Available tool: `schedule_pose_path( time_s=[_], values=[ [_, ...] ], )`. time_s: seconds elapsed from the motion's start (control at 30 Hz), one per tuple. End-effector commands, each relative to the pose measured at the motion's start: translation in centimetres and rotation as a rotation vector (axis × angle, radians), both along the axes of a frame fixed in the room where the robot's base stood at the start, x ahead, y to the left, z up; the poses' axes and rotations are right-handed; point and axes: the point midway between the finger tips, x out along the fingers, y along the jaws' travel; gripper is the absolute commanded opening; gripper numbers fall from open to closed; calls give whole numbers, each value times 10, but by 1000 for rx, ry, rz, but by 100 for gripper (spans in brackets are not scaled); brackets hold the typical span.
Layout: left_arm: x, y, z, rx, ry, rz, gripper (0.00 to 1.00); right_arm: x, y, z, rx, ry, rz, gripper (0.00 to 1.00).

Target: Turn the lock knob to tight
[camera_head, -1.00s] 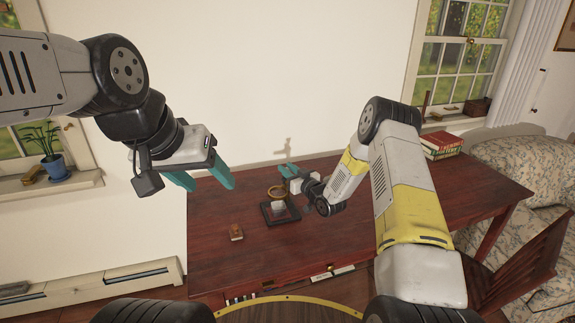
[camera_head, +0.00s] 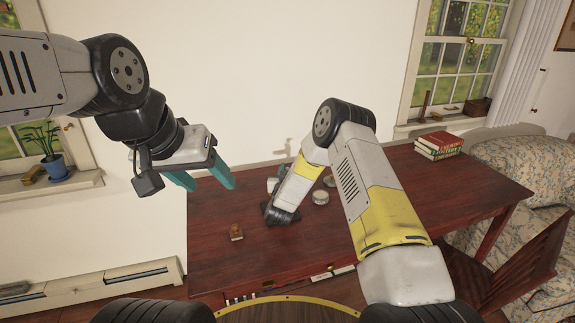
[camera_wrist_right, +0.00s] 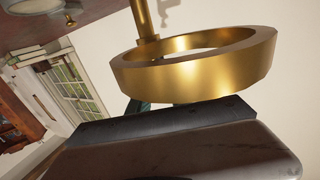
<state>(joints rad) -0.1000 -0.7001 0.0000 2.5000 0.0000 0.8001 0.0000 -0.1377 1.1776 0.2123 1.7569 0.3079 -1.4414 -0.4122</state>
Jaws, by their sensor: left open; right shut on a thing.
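The lock knob (camera_wrist_right: 195,68) shows in the right wrist view as a thick brass ring on a brass stem. In the head view it is hidden behind my right arm. My right gripper (camera_wrist_right: 155,103) is shut on the ring; its teal fingers show only in part behind the ring's lower edge. My left gripper (camera_head: 207,181) is open and empty, raised in front of the wall, left of and above the table. No tight mark can be made out.
The dark red table (camera_head: 430,195) has clear space on its right. A small brown block (camera_head: 236,232) lies left of my right arm, and a round pale tin (camera_head: 320,197) right of it. Books (camera_head: 438,146) lie at the far right. A chair (camera_head: 520,255) stands at the right.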

Motion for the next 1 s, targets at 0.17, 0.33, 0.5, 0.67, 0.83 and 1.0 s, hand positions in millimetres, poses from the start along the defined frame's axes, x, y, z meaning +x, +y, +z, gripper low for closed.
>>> schedule_pose_path(
  time_s=[0.17,0.33,0.5,0.67,0.83,1.0],
  values=[
    [0,0,0,0,0,0,59,-1,6,-1,2,0,-161,0],
    [0,0,0,0,0,0,59,0,5,-1,3,-1,-324,0],
    [0,0,0,0,0,0,59,0,5,-1,3,0,-486,0],
    [0,0,0,0,0,0,59,1,5,-2,4,0,-631,0],
    [0,0,0,0,0,0,59,0,4,-2,3,1,-747,0],
    [0,0,0,0,0,0,59,1,4,-2,3,1,-827,0]
  ],
)
